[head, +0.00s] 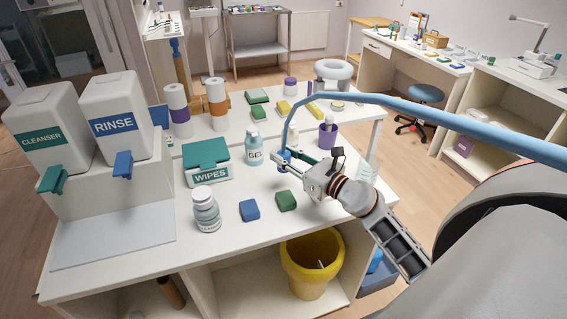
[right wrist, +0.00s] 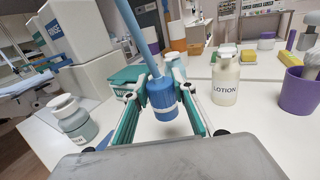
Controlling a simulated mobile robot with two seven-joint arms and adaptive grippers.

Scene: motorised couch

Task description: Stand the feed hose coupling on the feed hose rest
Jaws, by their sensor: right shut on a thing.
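The feed hose coupling (head: 285,155) is a blue cylinder at the end of a light blue hose (head: 440,118) that arches in from the right. My right gripper (head: 283,162) is shut on the coupling above the counter, beside the gel bottle (head: 254,150). In the right wrist view the coupling (right wrist: 162,96) sits between the two green-lined fingers (right wrist: 163,100), with the hose rising from its top. White counter shows beneath it. I cannot pick out the feed hose rest in either view. My left gripper is not in view.
A lotion bottle (right wrist: 226,82) stands right of the gripper. A yellow bin (head: 312,265) is below.

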